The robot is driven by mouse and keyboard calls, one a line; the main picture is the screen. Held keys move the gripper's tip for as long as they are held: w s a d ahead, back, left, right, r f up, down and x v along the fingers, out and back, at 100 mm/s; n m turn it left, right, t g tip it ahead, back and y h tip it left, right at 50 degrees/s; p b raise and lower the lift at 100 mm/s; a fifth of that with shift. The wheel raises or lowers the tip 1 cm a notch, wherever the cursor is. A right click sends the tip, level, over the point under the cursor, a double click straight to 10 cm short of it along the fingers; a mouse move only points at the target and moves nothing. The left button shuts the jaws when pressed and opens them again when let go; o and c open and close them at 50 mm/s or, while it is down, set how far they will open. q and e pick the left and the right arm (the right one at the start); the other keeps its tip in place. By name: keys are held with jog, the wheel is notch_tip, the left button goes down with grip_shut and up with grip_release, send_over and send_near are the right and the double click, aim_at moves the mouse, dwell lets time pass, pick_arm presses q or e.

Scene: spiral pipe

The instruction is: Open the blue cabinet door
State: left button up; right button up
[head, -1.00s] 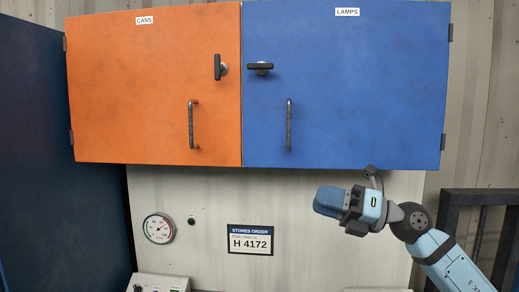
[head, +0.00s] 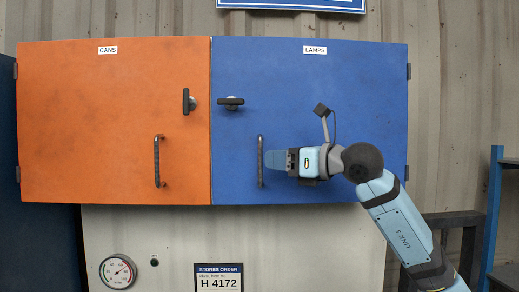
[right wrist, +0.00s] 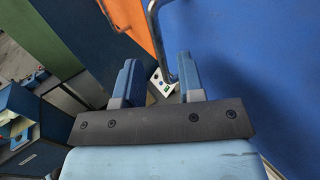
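The blue cabinet door (head: 330,105), labelled LAMPS, is closed beside an orange door. Its black latch handle (head: 230,102) lies horizontal near the upper left edge. Below it is a vertical grey bar handle (head: 260,160). My right gripper (head: 272,160) is at the bar handle, coming from the right. In the right wrist view, my right gripper's fingers (right wrist: 156,80) are apart, and the bar handle (right wrist: 154,25) runs down toward the gap, closer to the right finger. I cannot tell whether they touch. My left gripper is not in view.
The orange door (head: 105,120), labelled CANS, is closed, with its latch vertical. A pale panel with a gauge (head: 118,271) and a sign (head: 218,278) is below. A dark blue cabinet (head: 45,245) stands at the left, and a frame (head: 492,220) at the right.

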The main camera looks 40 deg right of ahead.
aim_at(261, 180)
jog(key=p+x, duration=0.1)
jog(key=x, duration=0.4)
jog(key=shift+d, duration=0.1)
grip_shut()
